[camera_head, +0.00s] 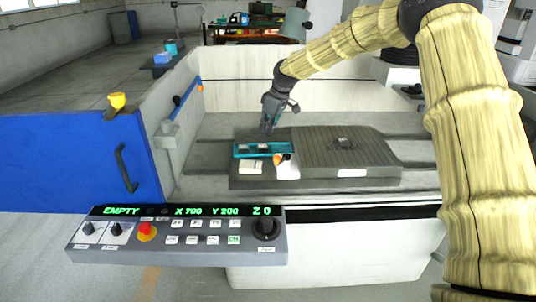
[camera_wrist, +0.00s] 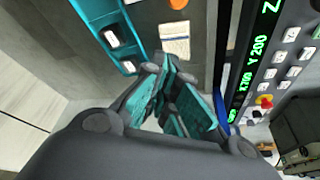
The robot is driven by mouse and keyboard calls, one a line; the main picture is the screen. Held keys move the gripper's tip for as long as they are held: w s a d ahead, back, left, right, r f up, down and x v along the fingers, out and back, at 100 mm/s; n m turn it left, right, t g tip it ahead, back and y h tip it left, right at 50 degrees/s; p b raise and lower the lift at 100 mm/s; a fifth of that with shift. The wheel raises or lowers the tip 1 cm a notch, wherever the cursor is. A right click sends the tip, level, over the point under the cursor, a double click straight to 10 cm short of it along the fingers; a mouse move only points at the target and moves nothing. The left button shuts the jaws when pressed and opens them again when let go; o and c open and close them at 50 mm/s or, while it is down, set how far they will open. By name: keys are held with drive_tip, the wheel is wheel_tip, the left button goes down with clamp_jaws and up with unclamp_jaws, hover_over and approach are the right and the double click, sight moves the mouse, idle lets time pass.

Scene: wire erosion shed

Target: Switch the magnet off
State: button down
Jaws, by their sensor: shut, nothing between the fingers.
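A grey block with a ribbed top (camera_head: 345,148), which looks like the magnet, lies on the machine bed. A small orange and black knob (camera_head: 280,159) sits at its left part, beside a white label plate (camera_head: 289,172). An orange round part shows at the top edge of the wrist view (camera_wrist: 178,4), with a printed label (camera_wrist: 175,40) below it. The knob's setting is too small to read. My gripper (camera_head: 268,127) is shut and empty, pointing down just above a teal tray (camera_head: 263,155) left of the knob. Its closed fingers also show in the wrist view (camera_wrist: 170,82).
A control panel (camera_head: 175,250) with a red stop button (camera_head: 147,231) stands in front, its display reading EMPTY.

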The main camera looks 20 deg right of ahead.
drive_tip(key=shift+f, duration=0.1)
drive_tip(key=p+x, duration=0.2)
drive_tip(key=x, duration=0.8)
drive_tip(key=shift+s+d+r+p, duration=0.2)
drive_tip(key=shift+s+d+p, duration=0.65)
drive_tip(key=shift+s+d, duration=0.2)
drive_tip(key=shift+s+d+f, duration=0.2)
drive_tip(key=shift+s+d, duration=0.05)
drive_tip(key=shift+s, duration=0.1)
drive_tip(key=shift+s, duration=0.1)
drive_tip(key=shift+s+d, duration=0.1)
drive_tip(key=shift+d, duration=0.1)
